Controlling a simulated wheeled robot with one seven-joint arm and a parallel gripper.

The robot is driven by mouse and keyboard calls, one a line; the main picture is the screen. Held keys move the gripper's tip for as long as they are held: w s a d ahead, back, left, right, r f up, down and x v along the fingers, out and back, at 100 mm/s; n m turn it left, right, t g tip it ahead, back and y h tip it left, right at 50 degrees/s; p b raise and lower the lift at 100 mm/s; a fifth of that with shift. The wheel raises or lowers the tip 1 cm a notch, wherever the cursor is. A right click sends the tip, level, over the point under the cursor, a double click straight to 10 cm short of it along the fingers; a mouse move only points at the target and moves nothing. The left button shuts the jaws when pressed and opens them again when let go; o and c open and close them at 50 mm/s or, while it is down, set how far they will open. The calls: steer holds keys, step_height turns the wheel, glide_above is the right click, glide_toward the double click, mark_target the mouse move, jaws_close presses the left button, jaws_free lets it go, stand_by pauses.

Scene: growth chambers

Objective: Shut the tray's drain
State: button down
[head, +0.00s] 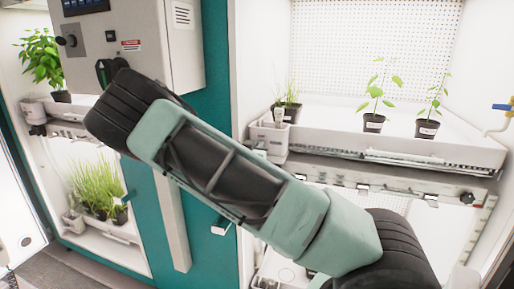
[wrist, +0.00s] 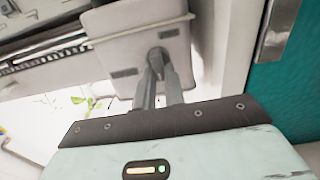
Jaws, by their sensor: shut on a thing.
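In the wrist view, a pale drain box (wrist: 118,50) stands at the end of the tray, with small dark labels on its face. My gripper (wrist: 158,62) reaches up to this face, its two grey fingers close together. They are shut on a small grey drain handle, which the fingertips mostly hide, so its angle is hard to tell. In the head view my arm crosses the middle of the picture, and I cannot make out my gripper there. The upper right tray (head: 330,139) shows with a similar pale box (head: 267,139) at its left end.
A teal panel (wrist: 290,95) with a metal handle (wrist: 279,28) is close on the right in the wrist view. Potted seedlings (head: 372,122) stand on the upper right tray. A grey control cabinet (head: 150,50) is at upper left, near my arm. Grassy plants (head: 92,185) fill the lower left bay.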

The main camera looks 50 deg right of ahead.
steer(key=shift+n, duration=0.4)
steer(key=shift+w+a+f+n+p, duration=0.1)
steer(key=shift+w+f+n, duration=0.05)
steer(key=shift+n, duration=2.65)
steer(key=shift+w+a+f+n+p, duration=0.1)
steer(key=shift+w+f+n+p, duration=0.1)
steer(key=shift+n, duration=2.6)
steer(key=shift+w+a+f+n+p, duration=0.1)
steer(key=shift+w+f+n, duration=0.05)
steer(key=shift+n, duration=2.95)
steer(key=c, duration=1.5)
jaws_free()
steer(key=shift+d, duration=0.1)
